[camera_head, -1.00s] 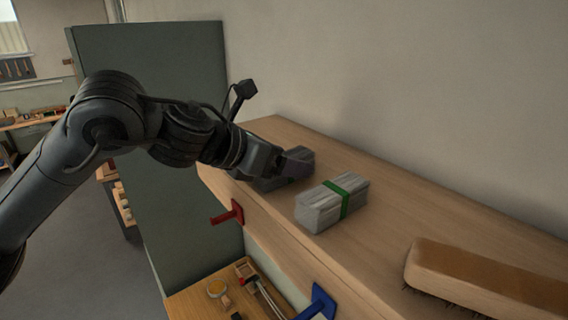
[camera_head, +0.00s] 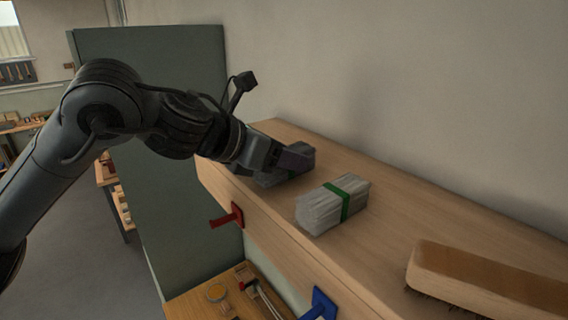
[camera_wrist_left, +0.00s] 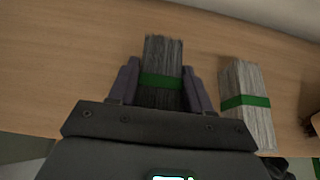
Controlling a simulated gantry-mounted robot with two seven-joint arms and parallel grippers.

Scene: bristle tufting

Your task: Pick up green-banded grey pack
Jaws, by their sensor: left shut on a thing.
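Two grey packs with green bands show. The darker green-banded grey pack (camera_head: 268,180) is at the far left part of the wooden shelf top, partly hidden by my left gripper (camera_head: 290,158). In the left wrist view this dark pack (camera_wrist_left: 163,55) sits between the two fingers of my left gripper (camera_wrist_left: 160,88), which is shut on it across its green band. I cannot tell whether it touches the shelf. The lighter green-banded grey pack (camera_head: 320,207) lies free to the right; it also shows in the left wrist view (camera_wrist_left: 240,80). My right gripper is not in view.
A wooden brush block (camera_head: 490,275) lies on the shelf top (camera_head: 400,235) at the right. A red handle (camera_head: 230,215) and a blue handle (camera_head: 320,303) stick out from the shelf's front. The wall runs close behind.

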